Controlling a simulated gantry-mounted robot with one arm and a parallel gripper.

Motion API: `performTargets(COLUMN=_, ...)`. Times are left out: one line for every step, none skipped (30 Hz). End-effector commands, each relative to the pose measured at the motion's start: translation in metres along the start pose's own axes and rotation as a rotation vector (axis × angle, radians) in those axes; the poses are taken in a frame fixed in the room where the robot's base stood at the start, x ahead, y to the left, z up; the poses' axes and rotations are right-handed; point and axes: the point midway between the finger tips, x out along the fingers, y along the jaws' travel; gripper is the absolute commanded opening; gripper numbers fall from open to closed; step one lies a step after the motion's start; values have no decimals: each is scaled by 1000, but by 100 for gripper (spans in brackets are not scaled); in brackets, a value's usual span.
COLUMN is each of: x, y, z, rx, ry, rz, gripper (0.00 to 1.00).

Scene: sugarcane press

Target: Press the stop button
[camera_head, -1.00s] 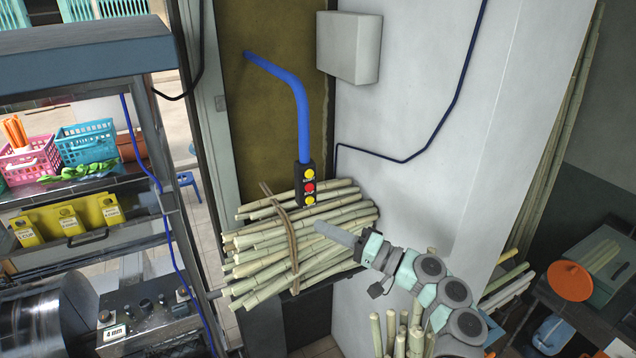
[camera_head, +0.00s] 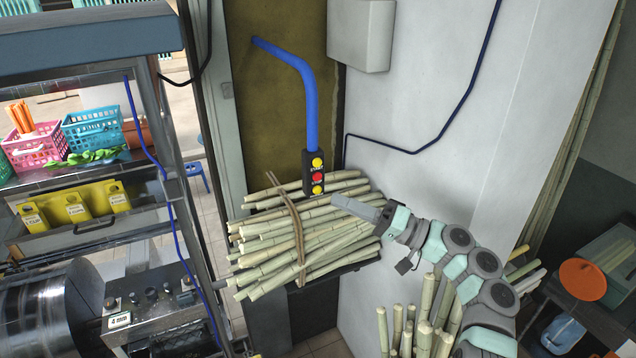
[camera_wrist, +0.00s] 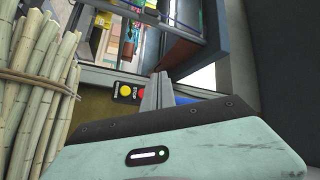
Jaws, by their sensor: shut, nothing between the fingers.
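A black button box (camera_head: 308,179) hangs at the lower end of a bent blue pipe (camera_head: 311,110). It has a red button (camera_head: 317,176) in the middle between two yellow buttons, one above (camera_head: 317,163) and one below (camera_head: 317,189). I see no contact.
A tied bundle of sugarcane (camera_head: 265,245) lies on a ledge just below and behind the gripper tip. More cane (camera_head: 405,335) stands upright below my arm. A metal rack with baskets (camera_head: 92,130) is at left. A white wall (camera_head: 420,110) is at right.

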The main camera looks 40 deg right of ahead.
Motion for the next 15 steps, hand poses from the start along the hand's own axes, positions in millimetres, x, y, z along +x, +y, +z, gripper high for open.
performTargets(x=5, y=7, z=-1, rx=-2, ry=-3, rz=1, gripper=0)
performTargets(x=7, y=10, z=-3, rx=1, ry=-2, rz=1, gripper=0)
performTargets(x=9, y=12, z=-5, rx=2, ry=-2, rz=0, gripper=0)
performTargets(x=11, y=13, z=-7, rx=-1, ry=-2, rz=0, gripper=0)
performTargets(x=14, y=14, z=-9, rx=-2, ry=-3, rz=-1, gripper=0)
performTargets(x=17, y=17, z=-10, rx=-1, ry=-3, rz=-1, gripper=0)
performTargets(x=19, y=19, z=-11, rx=0, ry=-4, rz=0, gripper=0)
performTargets(x=22, y=21, z=-12, rx=1, ry=-4, rz=0, gripper=0)
performTargets(x=25, y=22, z=-14, rx=-1, ry=-5, rz=1, gripper=0)
performTargets(x=27, y=24, z=-16, rx=-3, ry=-6, rz=1, gripper=0)
performTargets(x=28, y=27, z=-15, rx=-2, ry=-7, rz=1, gripper=0)
performTargets(x=30, y=30, z=-16, rx=0, ry=-8, rz=2, gripper=0)
performTargets(x=31, y=31, z=-17, rx=1, ry=-8, rz=2, gripper=0)
performTargets(x=33, y=32, z=-18, rx=1, ry=-9, rz=2, gripper=0)
performTargets(x=34, y=32, z=-20, rx=-2, ry=-9, rz=3, gripper=0)
